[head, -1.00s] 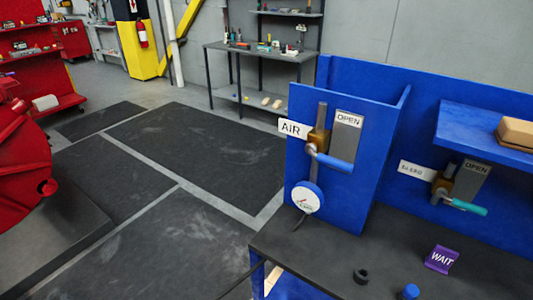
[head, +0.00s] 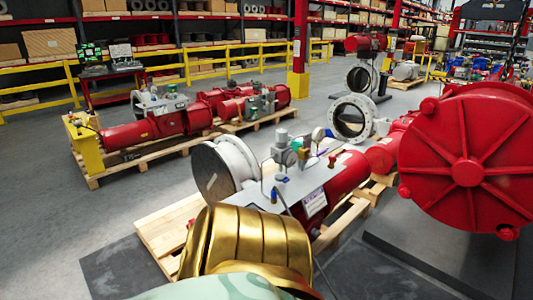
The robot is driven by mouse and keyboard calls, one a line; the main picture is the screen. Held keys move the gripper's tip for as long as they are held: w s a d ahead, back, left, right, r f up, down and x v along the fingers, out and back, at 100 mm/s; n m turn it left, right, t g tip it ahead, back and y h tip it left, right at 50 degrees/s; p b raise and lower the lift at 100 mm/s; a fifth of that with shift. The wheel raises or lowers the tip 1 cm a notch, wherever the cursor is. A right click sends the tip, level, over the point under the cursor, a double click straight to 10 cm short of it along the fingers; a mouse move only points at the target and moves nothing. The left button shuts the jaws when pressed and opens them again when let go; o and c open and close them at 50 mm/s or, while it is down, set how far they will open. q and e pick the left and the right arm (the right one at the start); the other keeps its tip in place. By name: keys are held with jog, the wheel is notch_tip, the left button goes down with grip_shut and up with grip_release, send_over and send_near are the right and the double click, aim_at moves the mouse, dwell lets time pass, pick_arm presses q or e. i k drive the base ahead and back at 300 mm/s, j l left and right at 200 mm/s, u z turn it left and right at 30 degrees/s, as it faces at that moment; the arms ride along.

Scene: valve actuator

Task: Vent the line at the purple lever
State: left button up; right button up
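A red valve actuator with a grey mounting plate (head: 290,190) lies on a wooden pallet in the middle of the head view. Small fittings (head: 285,150), thin tubing and small coloured handles crowd its top. A small purple spot (head: 322,151) shows among these fittings; it is too small to tell whether it is a lever. A white label (head: 315,202) is on the plate's side. Neither of my grippers shows in this view.
A large red round housing (head: 468,172) stands close at the right. Another red actuator (head: 155,128) lies on a pallet at the left. Yellow railing (head: 215,62) and shelves are behind. Grey floor (head: 45,200) at the left is clear.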

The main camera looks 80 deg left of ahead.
aim_at(311, 155)
jog(key=u, duration=2.35)
jog(key=i+l, duration=0.2)
jog(key=i, duration=0.25)
jog(key=i+l+z, duration=0.1)
jog(key=i, duration=0.3)
jog(key=l, duration=0.05)
